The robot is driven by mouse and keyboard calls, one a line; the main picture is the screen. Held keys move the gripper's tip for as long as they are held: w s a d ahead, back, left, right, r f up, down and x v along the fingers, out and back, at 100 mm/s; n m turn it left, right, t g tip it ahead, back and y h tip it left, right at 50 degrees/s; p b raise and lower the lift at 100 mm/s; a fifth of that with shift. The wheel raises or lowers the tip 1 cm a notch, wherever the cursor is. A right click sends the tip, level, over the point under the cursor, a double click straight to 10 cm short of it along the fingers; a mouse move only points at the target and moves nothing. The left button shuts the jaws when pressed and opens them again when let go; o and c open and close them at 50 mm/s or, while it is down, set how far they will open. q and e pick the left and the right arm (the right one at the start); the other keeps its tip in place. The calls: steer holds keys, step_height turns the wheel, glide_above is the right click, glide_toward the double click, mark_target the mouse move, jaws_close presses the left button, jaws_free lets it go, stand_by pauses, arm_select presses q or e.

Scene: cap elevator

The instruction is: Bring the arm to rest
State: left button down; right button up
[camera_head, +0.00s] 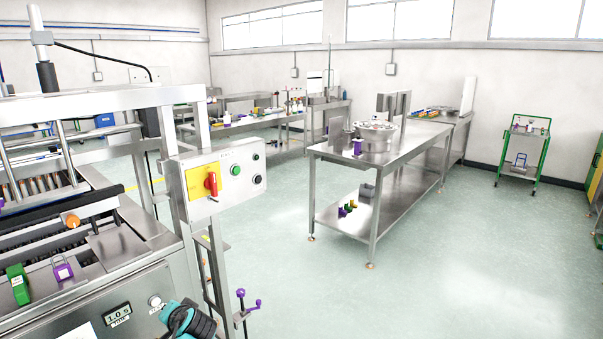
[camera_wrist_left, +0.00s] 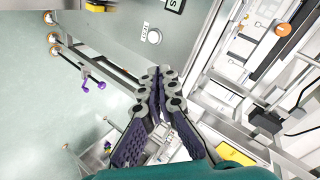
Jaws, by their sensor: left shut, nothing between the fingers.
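In the head view, a teal and black part of my left arm (camera_head: 190,319) shows at the bottom edge, in front of the machine's front panel. My left gripper (camera_wrist_left: 158,88) is in the middle of the left wrist view. Its two dark padded fingers meet at their tips, and it is shut with nothing between them. My right gripper is in neither view.
The steel machine (camera_head: 75,320) fills the left side, with a control box (camera_head: 217,178) bearing a red switch. Purple-knobbed levers (camera_head: 245,302) stand beside it. A steel table (camera_head: 410,143) holds a round bowl unit. Open floor lies at right.

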arm_select(q)
steer(key=s+d+f+n+g+h, duration=0.1)
steer(key=s+d+h, duration=0.3)
steer(key=s+d, duration=0.5)
steer(key=s+d+f+n+h, duration=0.1)
steer(key=s+d+h, duration=0.3)
steer(key=s, duration=1.3)
steer(key=d+n, duration=0.1)
steer(key=d, duration=0.3)
steer(key=shift+d+g, duration=0.4)
steer(key=shift+s+a+f, duration=0.1)
steer(key=shift+s, duration=0.05)
stand_by(1.5)
